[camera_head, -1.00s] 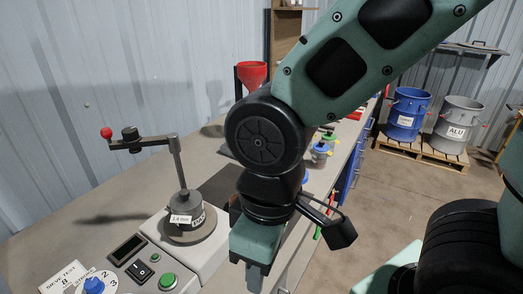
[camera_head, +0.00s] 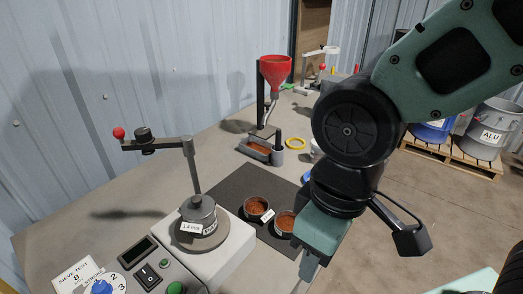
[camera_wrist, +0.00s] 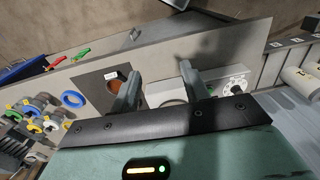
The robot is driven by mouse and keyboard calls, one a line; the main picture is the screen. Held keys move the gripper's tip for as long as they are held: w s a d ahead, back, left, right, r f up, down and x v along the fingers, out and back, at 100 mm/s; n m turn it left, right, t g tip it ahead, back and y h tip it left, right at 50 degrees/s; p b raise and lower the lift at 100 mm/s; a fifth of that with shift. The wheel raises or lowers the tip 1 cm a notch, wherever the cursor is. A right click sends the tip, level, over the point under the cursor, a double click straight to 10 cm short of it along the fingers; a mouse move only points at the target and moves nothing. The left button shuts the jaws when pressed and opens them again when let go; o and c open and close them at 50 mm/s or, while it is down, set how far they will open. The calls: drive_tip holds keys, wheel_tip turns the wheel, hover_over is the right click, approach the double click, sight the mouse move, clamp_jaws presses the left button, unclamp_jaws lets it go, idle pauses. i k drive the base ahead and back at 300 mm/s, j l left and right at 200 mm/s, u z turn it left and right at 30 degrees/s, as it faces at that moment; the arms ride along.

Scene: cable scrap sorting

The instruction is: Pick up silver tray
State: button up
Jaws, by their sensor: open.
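My gripper (camera_wrist: 158,88) is open and empty, with its two grey fingers apart above the bench in the wrist view. In the head view my gripper (camera_head: 309,266) hangs at the bench's right edge, its fingers mostly hidden. A small grey tray (camera_head: 277,156) with copper-coloured granules stands under the red funnel (camera_head: 274,70), beyond my gripper. Two round grey cups (camera_head: 257,217) with reddish granules stand on a black mat, left of my gripper. I cannot tell for sure which of these is the silver tray.
A sieve test machine (camera_head: 228,245) with a lever arm and a weighted pot stands at front left. The black mat (camera_head: 235,183) lies on the bench, with a yellow ring (camera_head: 295,143) beyond it. Drums on a pallet (camera_head: 468,148) stand on the floor at right.

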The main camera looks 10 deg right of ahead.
sight(257, 148)
drive_tip(key=i+l, duration=0.15)
drive_tip(key=l, duration=0.2)
drive_tip(key=i+l, duration=0.1)
drive_tip(key=l, duration=0.25)
drive_tip(key=i+l, duration=0.15)
drive_tip(key=l, duration=0.15)
drive_tip(key=i+l, duration=0.15)
drive_tip(key=l, duration=0.2)
drive_tip(key=i+l+u, duration=0.1)
drive_tip(key=l+u, duration=0.2)
drive_tip(key=u, duration=0.15)
drive_tip(key=l+u, duration=0.7)
drive_tip(key=u, duration=0.65)
drive_tip(key=i, duration=0.55)
